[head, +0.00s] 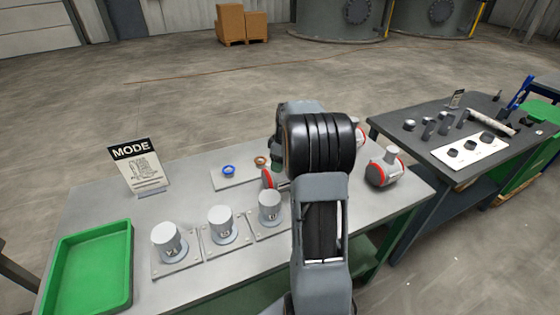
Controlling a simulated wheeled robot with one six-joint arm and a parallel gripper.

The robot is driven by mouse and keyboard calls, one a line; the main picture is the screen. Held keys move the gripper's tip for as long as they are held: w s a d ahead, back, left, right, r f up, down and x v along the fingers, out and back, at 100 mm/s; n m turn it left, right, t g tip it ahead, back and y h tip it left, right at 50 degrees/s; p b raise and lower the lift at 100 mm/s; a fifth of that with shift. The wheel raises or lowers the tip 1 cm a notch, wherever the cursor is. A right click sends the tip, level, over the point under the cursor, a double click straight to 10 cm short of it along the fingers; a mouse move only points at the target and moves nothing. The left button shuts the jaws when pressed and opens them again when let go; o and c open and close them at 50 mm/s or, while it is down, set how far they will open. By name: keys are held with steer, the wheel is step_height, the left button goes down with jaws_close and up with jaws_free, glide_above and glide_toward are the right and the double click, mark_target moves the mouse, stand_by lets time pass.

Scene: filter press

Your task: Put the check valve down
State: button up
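Several grey valve-like bodies with red rings are on or just above the grey table (195,270). One valve body (385,168) stands in full view at the table's right end. Another red-ringed valve body (269,178) shows only in part at the left edge of my arm, and a third (360,135) peeks out behind it. I cannot tell which is the check valve. My arm reaches over the table and its end bends down behind the dark wrist link. My gripper's fingertips are hidden, so I cannot see whether it holds the partly hidden valve body.
A green tray (62,268) is at the table's left end, near a MODE sign (140,168). Grey cylinders on plates (222,226) line the front. A pale plate with a blue ring (228,170) lies behind them. A dark table (440,140) stands right.

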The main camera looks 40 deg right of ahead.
steer(key=shift+o, duration=0.6)
steer(key=shift+r, duration=0.4)
steer(key=r, duration=0.3)
steer(key=s+r, duration=0.1)
steer(key=r, duration=0.3)
steer(key=d+r, duration=0.1)
steer(key=r, duration=0.2)
steer(key=shift+s+r, duration=0.15)
steer(key=shift+r, duration=0.15)
steer(key=s+a+r+m+t+h, duration=0.1)
steer(key=s+a+m, duration=0.15)
steer(key=a, duration=0.45)
steer(key=s+a+r+m, duration=0.1)
steer(key=s+a, duration=0.3)
steer(key=a, duration=0.4)
steer(key=s+a+f+m+t, duration=0.1)
steer(key=s+a+f+m, duration=0.2)
steer(key=s+a+f, duration=0.3)
steer(key=s+a, duration=0.3)
steer(key=s, duration=0.2)
steer(key=shift+f+t, duration=0.2)
steer(key=shift+t, duration=0.1)
